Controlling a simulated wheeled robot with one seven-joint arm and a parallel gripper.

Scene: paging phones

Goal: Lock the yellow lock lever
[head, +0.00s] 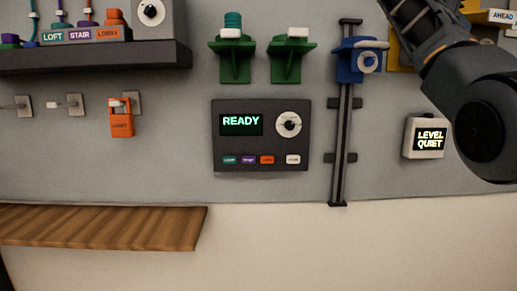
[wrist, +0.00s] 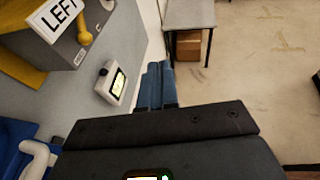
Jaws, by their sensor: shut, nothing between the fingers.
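In the wrist view a small yellow lever (wrist: 84,33) with a rounded end stands out from a grey box at the upper left. A white sign reading LEFT (wrist: 55,17) is beside it, and a yellow base (wrist: 20,68) shows beneath the box. I cannot tell whether the lever is locked. My gripper (wrist: 160,68) is shut and empty, its blue fingers apart from the lever, to the right of and below it in that view. In the head view my arm covers the upper right, the gripper is not visible, and only part of the yellow mount (head: 401,50) shows.
A white LEVEL QUIET display (head: 424,139) is on the wall near my arm; it also shows in the wrist view (wrist: 107,86). A blue carriage (head: 352,68) sits on a dark vertical rail. A READY panel (head: 222,154) and wooden shelf (head: 100,228) are farther left.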

